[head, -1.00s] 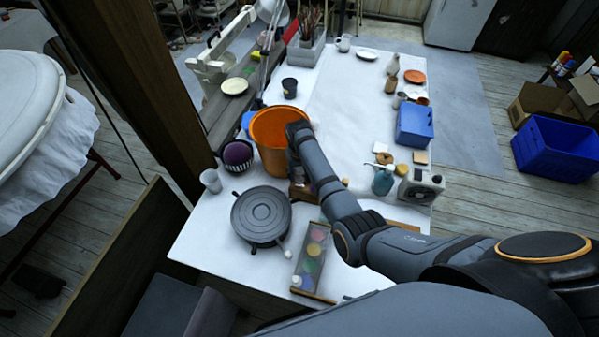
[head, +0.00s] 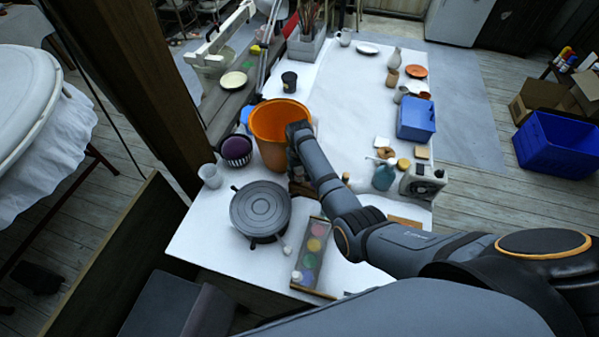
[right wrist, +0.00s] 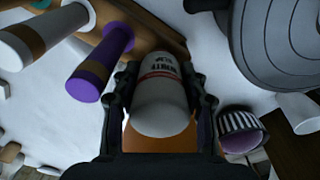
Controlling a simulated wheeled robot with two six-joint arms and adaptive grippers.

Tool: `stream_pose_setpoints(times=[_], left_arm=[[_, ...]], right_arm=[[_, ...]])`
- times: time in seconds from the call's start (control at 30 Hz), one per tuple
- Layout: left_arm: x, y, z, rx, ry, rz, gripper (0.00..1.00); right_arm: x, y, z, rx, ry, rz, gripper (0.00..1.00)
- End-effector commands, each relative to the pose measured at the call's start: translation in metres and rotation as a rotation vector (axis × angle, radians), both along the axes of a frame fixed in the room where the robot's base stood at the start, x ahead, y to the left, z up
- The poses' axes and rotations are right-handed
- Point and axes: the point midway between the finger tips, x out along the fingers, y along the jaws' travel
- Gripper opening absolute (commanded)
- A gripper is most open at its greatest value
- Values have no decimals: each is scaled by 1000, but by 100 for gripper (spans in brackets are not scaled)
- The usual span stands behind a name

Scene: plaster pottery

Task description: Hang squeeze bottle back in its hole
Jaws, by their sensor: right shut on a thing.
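In the right wrist view, my right gripper (right wrist: 160,90) is shut on a white squeeze bottle (right wrist: 158,102) with red and dark lettering, one finger on each side. A brown wooden rack (right wrist: 150,36) lies just beyond the bottle. The hole is hidden, and I cannot tell whether the bottle touches the rack. A purple bottle (right wrist: 99,64) and a white bottle with a tan band (right wrist: 45,37) are beside it at the left. My left gripper is not in view.
The orange bucket (head: 272,150) stands close to my right wrist. A grey banding wheel (head: 260,209) and a tray of coloured glazes (head: 313,256) are in front. The table's middle is clear.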

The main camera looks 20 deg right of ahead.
Motion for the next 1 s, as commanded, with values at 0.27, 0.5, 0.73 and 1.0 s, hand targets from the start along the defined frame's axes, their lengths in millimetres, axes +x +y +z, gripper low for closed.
stream_pose_setpoints(times=[0.27,0.5,0.73,1.0], left_arm=[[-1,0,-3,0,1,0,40],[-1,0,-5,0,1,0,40],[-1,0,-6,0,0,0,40],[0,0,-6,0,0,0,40]], right_arm=[[0,0,-4,0,-1,0,35],[0,0,-7,0,-1,0,35],[0,0,-9,0,-1,0,52],[0,0,-9,0,0,0,70]])
